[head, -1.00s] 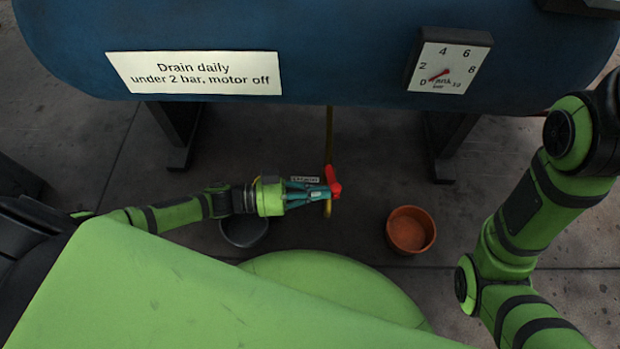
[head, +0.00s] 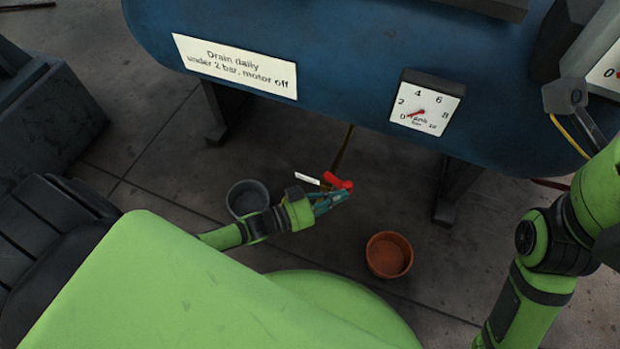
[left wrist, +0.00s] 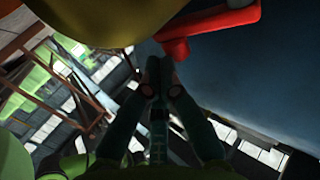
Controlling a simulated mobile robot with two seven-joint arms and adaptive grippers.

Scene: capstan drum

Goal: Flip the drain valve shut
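The drain valve's red lever (head: 338,183) sits at the lower end of a thin yellow pipe (head: 344,150) under the blue tank. In the left wrist view the red lever (left wrist: 212,24) shows at the top, beside a large blurred yellow rounded part (left wrist: 95,20). My left gripper (head: 343,197) is just below the lever in the head view, its teal fingers pointing right. In the left wrist view its fingertips (left wrist: 158,66) are together with nothing seen between them, close under the lever's near end. Whether they touch it I cannot tell. My right gripper is outside the frames.
A small white tag (head: 307,179) is beside the valve. A grey bowl (head: 240,190) and a terracotta pot (head: 389,255) stand on the floor. The blue tank (head: 340,70) with its legs and gauge (head: 427,105) is above and behind. Floor between pot and tank leg is clear.

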